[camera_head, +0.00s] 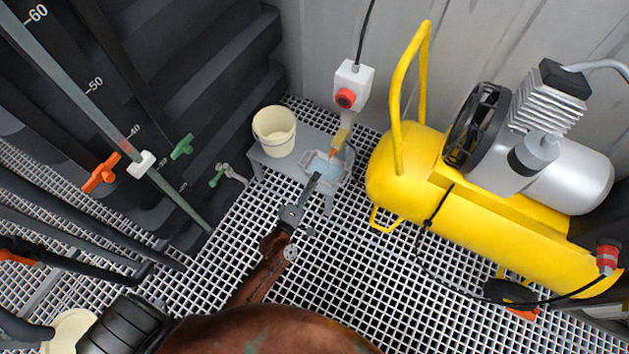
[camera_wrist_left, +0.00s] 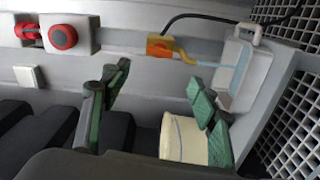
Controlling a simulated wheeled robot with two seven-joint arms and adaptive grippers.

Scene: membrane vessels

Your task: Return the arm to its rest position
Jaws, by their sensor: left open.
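My left arm, rust-brown, reaches up from the bottom of the head view. Its left gripper (camera_head: 300,203) is in front of the small bench, near the tray in that view. In the left wrist view the gripper (camera_wrist_left: 158,85) shows two dark fingers with green pads, spread wide and with nothing between them. A cream bucket (camera_wrist_left: 182,138) shows behind the finger on the right and is partly hidden by it. My right gripper is not in view.
The bench (camera_head: 262,162) holds the cream bucket (camera_head: 273,131) and a shallow tray (camera_head: 309,157). A red-button box (camera_head: 353,88) stands behind. A yellow compressor (camera_head: 470,230) fills the right. Dark vessels with orange (camera_head: 101,173) and green handles (camera_head: 182,146) stand left. Grated floor (camera_head: 345,290) lies open between.

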